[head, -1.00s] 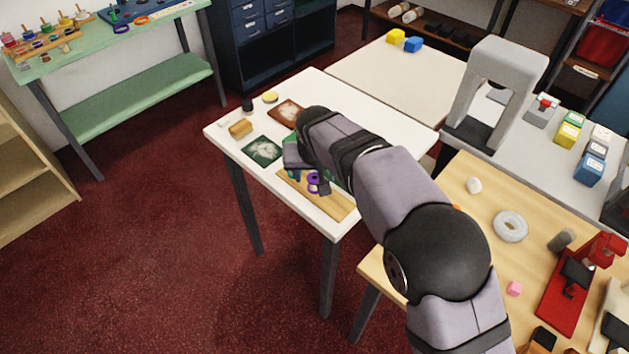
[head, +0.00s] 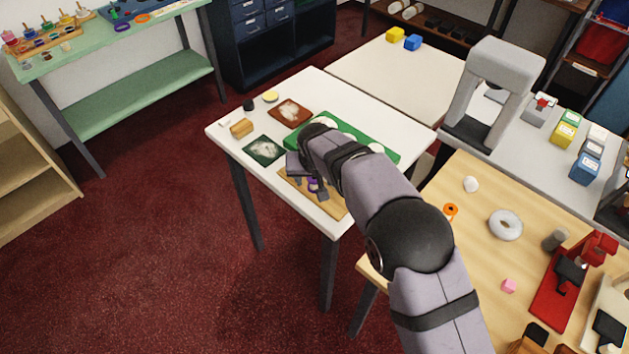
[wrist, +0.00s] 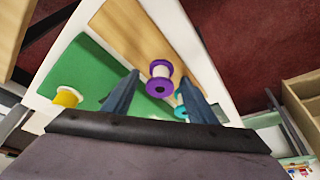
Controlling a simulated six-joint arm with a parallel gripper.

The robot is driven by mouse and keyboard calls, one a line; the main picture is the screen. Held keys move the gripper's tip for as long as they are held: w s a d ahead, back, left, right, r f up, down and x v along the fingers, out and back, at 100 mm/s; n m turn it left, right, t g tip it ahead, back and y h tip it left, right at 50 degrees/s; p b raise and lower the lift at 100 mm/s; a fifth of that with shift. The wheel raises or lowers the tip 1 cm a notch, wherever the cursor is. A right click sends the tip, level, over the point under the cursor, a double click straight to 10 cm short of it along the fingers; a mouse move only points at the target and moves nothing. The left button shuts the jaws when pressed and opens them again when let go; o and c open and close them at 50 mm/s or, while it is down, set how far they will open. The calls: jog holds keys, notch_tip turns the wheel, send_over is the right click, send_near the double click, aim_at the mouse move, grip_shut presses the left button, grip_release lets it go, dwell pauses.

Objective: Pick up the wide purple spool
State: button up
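The purple spool (wrist: 160,85) has a white middle and stands on a wooden board (wrist: 128,28). In the wrist view it shows between the fingertips of my gripper (wrist: 161,76), with a gap on each side. My gripper is open; I cannot tell how far above the board its tips are. A teal spool (wrist: 180,110) shows close beside the purple one, partly hidden by a finger. In the head view, the purple spool (head: 313,185) is partly hidden by my gripper. I cannot judge its width against another purple spool.
A green board (head: 385,150) lies beside the wooden board on the white table (head: 226,137). A yellow-and-white spool (wrist: 66,97) shows at left in the wrist view. A dark green picture tile (head: 264,150) and brown tile (head: 290,112) lie nearby. The floor beyond the table's edge is clear.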

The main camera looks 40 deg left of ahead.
jog(key=c, duration=1)
jog(key=shift+r, duration=0.1)
notch_tip(320, 180, up, 10)
jog(key=shift+f+b, duration=0.1)
jog(key=shift+b, duration=1)
